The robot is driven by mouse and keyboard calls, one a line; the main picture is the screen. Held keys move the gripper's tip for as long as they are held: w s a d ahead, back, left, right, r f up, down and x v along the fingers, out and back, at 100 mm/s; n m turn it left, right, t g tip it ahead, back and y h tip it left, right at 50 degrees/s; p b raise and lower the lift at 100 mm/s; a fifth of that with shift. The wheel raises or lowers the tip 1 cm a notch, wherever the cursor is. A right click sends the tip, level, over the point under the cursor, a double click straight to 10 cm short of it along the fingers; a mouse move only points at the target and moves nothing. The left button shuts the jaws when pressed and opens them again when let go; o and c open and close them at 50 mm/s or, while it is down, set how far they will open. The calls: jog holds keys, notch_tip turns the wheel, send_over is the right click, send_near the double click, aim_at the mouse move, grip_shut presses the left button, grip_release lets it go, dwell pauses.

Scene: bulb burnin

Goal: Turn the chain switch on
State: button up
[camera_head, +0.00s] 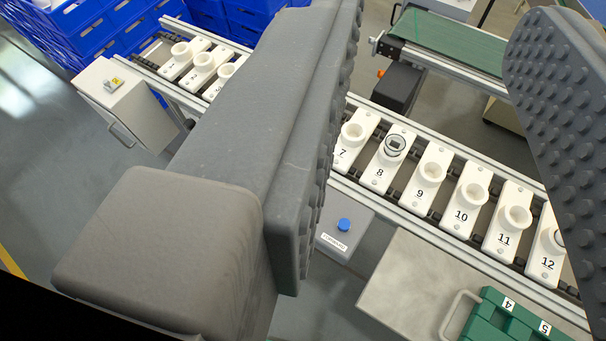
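My gripper (430,130) is open. Its two dark grey studded fingers stand wide apart at either side of the picture, with nothing between them at close range. No part is labelled as the chain switch. A grey box (128,105) at the left has a small yellow-marked control (117,84) on its top; its setting is too small to read. A blue round button (343,224) sits on a grey box below the conveyor, above a small white label. The chain conveyor (436,229) runs diagonally behind the fingers. My gripper touches none of these.
White numbered sockets (432,172) line the conveyor; socket 8 holds a clear round item (394,146). A green case (515,318) is on a grey surface (415,290) at lower right. Blue crates (95,35) and a green belt (450,40) stand behind. Open floor lies left.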

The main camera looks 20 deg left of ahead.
jog(key=shift+d, duration=0.2)
jog(key=o, duration=0.3)
jog(key=shift+w, duration=0.2)
jog(key=shift+o, duration=0.2)
jog(key=w+a+f+n+g+y+p, duration=0.15)
jog(key=w+a+f+g, duration=0.25)
jog(key=w+f, duration=0.5)
jog(key=w+a+f+n+g+y+p, duration=0.1)
jog(key=w+a+f+n+g+p, duration=0.25)
jog(key=w+f, duration=0.6)
jog(key=w+a+f+g+p, duration=0.1)
jog(key=a+f+g, duration=0.1)
jog(key=f, duration=1.1)
jog(key=w+a+f+n+g+h+p, duration=0.1)
jog(key=a+f+g, duration=0.2)
jog(key=f, duration=1)
jog(key=w+a+f+n+g+h+p, duration=0.1)
jog(key=a+f+g, duration=0.2)
jog(key=f, duration=1)
jog(key=shift+w+a+f+h, duration=0.1)
jog(key=shift+a+f+h, duration=0.05)
jog(key=shift+a, duration=0.65)
jog(key=shift+w+a+f+h, duration=0.1)
jog(key=shift+a, duration=0.65)
jog(key=shift+c, duration=0.3)
